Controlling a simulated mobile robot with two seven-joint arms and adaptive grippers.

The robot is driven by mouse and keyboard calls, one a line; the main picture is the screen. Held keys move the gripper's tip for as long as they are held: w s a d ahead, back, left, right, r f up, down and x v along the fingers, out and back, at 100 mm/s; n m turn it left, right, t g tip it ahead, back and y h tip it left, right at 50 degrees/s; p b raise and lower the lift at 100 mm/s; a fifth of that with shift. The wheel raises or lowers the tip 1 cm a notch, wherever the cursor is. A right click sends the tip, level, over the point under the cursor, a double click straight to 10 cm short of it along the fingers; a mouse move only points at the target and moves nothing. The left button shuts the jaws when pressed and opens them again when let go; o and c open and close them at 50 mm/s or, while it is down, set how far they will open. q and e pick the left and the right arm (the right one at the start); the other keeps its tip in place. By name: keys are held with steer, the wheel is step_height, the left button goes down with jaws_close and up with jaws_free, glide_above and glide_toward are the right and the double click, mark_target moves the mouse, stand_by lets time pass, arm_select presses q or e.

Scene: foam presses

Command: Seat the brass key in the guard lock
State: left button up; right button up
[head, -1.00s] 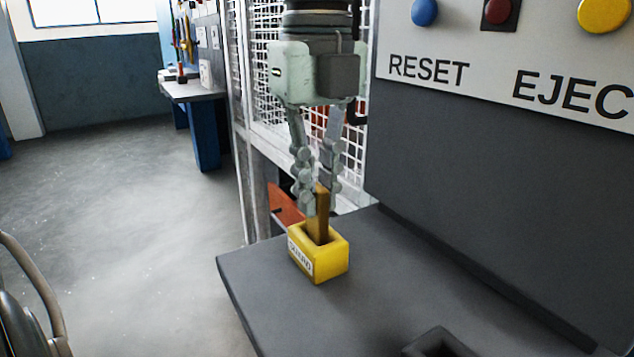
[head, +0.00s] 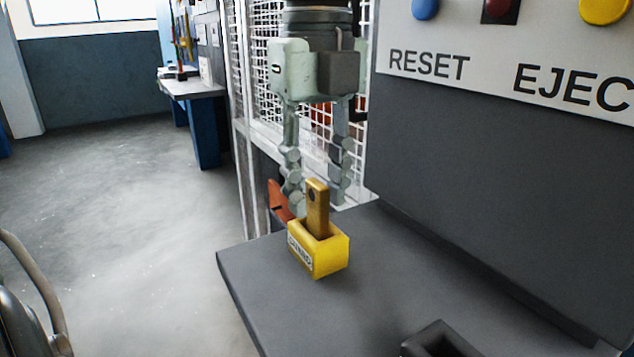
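The brass key (head: 317,208) stands upright in the opening of the yellow guard lock (head: 330,259), a small open-topped block with a white label. The key's upper part, with a dark hole near its top, shows above the rim; its lower end is hidden inside. The lock sits on the grey shelf near its far left corner. My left gripper (head: 316,192) points down from above, open, with its fingers spread on either side of and behind the key's top. I see a gap between the fingers and the key. My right gripper is not in view.
The grey shelf (head: 400,273) is clear around the lock. A dark open-topped holder (head: 440,340) stands at its front. A dark panel rises on the right below the RESET button (head: 425,8). White mesh fencing (head: 262,60) is behind my gripper. Open floor lies left.

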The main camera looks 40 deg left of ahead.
arm_select(q)
steer(key=shift+r, duration=0.5)
step_height(320, 180, up, 4)
steer(key=shift+w+f, duration=0.1)
step_height(320, 180, up, 8)
steer(key=shift+f, duration=0.2)
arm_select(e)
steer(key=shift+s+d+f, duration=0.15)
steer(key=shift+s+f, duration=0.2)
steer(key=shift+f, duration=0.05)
arm_select(q)
steer(key=shift+f, duration=0.1)
